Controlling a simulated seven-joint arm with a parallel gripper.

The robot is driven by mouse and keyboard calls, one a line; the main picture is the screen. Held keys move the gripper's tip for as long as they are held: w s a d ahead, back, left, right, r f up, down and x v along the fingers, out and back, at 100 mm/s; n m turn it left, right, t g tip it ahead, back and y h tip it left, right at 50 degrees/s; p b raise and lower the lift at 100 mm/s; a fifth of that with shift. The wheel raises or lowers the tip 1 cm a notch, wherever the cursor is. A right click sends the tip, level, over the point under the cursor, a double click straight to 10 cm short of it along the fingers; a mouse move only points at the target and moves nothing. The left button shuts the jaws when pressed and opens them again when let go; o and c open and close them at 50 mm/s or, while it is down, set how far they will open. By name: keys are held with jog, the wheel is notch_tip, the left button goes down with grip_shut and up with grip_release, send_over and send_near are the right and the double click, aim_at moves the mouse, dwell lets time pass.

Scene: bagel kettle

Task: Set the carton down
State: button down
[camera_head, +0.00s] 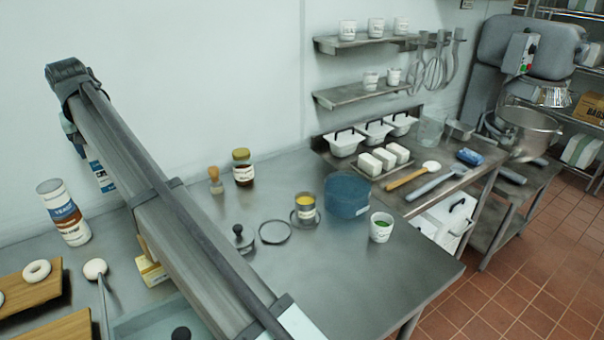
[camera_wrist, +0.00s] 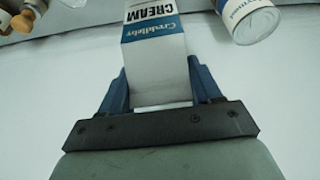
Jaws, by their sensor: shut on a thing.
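The cream carton (camera_wrist: 155,45), white with a blue band and "CREAM" lettering, stands between the two blue fingers of my gripper (camera_wrist: 160,80) in the wrist view. The fingers are shut on its sides. In the head view, a blue-and-white part of the carton (camera_head: 102,176) shows at the left edge of my arm, near the wall. My arm hides the rest of it and most of my gripper. I cannot tell whether the carton's base touches the steel table (camera_head: 390,270).
A yeast can (camera_head: 63,212) stands left of the carton; it also shows in the wrist view (camera_wrist: 250,18). A brush (camera_head: 215,180) and brown jar (camera_head: 242,168) stand right of my arm. Boards (camera_head: 30,285) with bagels lie front left. Bare table lies beyond the ring (camera_head: 275,231).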

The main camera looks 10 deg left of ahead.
jog(key=w+d, duration=2.4)
jog(key=w, duration=0.1)
jog(key=w+d, duration=0.7)
jog(key=d, duration=0.6)
jog(key=w+d, duration=0.6)
jog(key=d, duration=0.7)
notch_tip(320, 180, down, 14)
jog(key=shift+a+f+m, duration=0.25)
jog(key=shift+m, duration=0.15)
jog(key=shift+w+f, duration=0.1)
jog(key=shift+c, duration=1)
grip_release()
